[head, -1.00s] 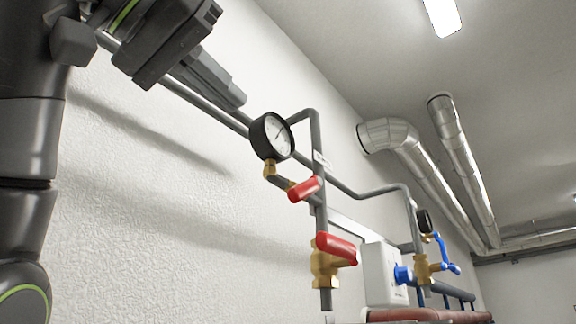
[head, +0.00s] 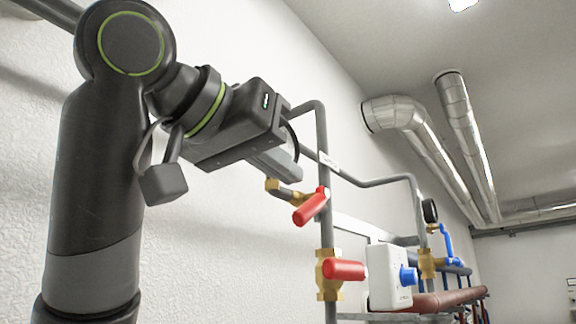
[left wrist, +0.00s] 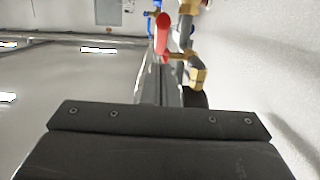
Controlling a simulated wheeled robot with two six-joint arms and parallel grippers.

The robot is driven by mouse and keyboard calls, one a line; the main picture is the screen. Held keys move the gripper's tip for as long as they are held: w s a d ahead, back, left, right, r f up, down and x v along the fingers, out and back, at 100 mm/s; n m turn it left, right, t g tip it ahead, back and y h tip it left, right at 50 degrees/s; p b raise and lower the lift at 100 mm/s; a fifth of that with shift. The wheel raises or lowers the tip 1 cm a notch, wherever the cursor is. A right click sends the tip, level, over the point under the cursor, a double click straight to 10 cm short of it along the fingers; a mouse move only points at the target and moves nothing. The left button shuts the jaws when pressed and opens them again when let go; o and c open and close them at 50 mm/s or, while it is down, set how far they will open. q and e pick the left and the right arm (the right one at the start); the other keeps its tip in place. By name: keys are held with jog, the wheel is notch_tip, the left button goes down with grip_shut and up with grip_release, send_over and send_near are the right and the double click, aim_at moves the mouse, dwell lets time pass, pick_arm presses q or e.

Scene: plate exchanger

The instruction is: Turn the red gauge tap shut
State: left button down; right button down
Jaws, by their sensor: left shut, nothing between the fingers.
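The red gauge tap (head: 310,206) is a short red lever on a brass fitting (head: 275,187) beside the vertical grey pipe, tilted down to the left in the head view. The red lever also shows at the top of the left wrist view (left wrist: 162,34), with brass elbows beside it. My left gripper (head: 292,172) is shut and empty, just above and left of the tap, apart from it. It hides almost all of the round gauge. My right gripper is in neither current view.
A lower red-handled brass valve (head: 344,268) sits on the same pipe. A white box (head: 388,276) with a blue knob, a blue-handled valve (head: 427,263) and another gauge (head: 430,211) stand to the right. Silver ducts (head: 455,130) run along the ceiling.

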aim_at(314, 204)
pick_arm(q)
jog(key=shift+w+d+f, duration=0.15)
jog(key=shift+w+f, duration=0.1)
jog(key=shift+f, duration=0.2)
jog(key=shift+w+d+f, duration=0.15)
jog(key=shift+w+f, duration=0.05)
jog(key=shift+f, duration=0.25)
pick_arm(e)
jog(key=shift+s+r, duration=0.25)
jog(key=shift+r, duration=0.1)
pick_arm(q)
jog(key=shift+w+f, duration=0.1)
pick_arm(e)
jog(key=shift+a+f, duration=0.1)
jog(key=shift+a, duration=0.15)
